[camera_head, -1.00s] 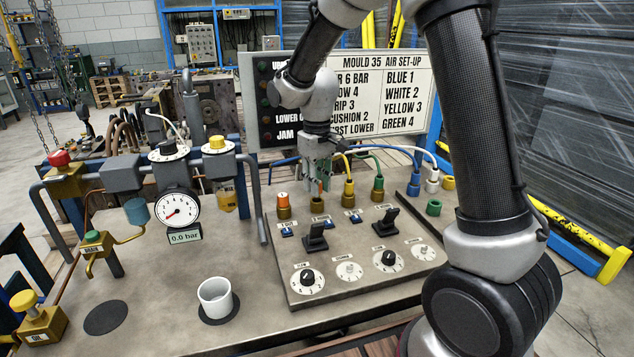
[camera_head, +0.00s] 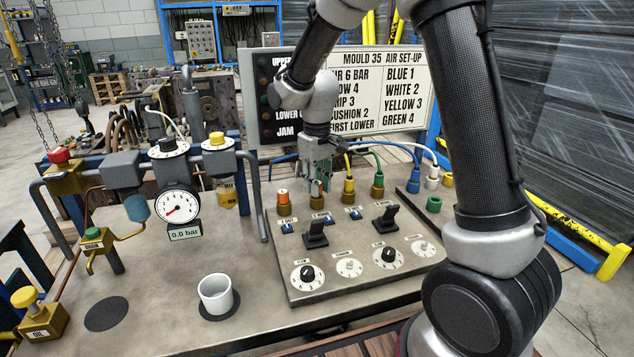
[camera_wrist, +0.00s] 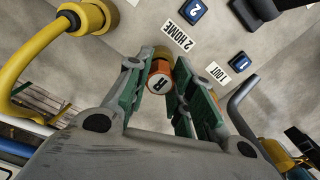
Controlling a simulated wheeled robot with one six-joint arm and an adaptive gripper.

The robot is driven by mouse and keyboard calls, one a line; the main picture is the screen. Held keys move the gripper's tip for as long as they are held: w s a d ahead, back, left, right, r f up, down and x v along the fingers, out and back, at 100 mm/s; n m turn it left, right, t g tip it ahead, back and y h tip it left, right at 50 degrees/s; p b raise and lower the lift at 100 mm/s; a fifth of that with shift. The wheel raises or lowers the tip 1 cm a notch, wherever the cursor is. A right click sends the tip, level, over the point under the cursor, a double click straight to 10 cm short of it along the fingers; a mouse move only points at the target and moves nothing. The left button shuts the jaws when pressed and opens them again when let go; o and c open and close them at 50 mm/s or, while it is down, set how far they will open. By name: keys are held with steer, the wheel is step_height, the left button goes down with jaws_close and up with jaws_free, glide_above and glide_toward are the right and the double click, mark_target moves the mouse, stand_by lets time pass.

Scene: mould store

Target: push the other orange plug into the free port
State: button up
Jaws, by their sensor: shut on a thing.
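An orange plug (camera_wrist: 159,80) with a white top marked R is between the green fingers of my gripper (camera_head: 318,186) in the wrist view. My gripper is shut on it, pointing down over the second brass port (camera_head: 317,203) from the left. Some brass shows just beyond the plug in the wrist view. I cannot tell how deep the plug sits. The other orange plug (camera_head: 283,196) stands upright in the leftmost port, left of my gripper. In the head view the fingers mostly hide the held plug.
A yellow plug (camera_head: 348,184) with a hose stands close to the right of my gripper, then a green hose plug (camera_head: 377,185). Black levers (camera_head: 315,235) and dials stand in front. A grey pipe (camera_head: 258,190) rises to the left. A white cup (camera_head: 215,294) is on the table.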

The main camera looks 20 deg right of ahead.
steer(key=shift+f, duration=0.45)
jaws_close()
stand_by(0.4)
steer(key=o, duration=1.4)
jaws_free()
steer(key=shift+r, duration=0.15)
steer(key=shift+r, duration=3.65)
steer(key=shift+s+d+r+m+t, duration=0.75)
steer(key=shift+s+d+r, duration=1.3)
steer(key=shift+s, duration=2.35)
steer(key=shift+s+d+r+m+t, duration=0.7)
steer(key=shift+s+d+r, duration=0.5)
steer(key=shift+s+d, duration=2.5)
steer(key=shift+s+d+r+m+t, duration=0.75)
steer(key=shift+s+d+r, duration=0.9)
steer(key=shift+s, duration=3.5)
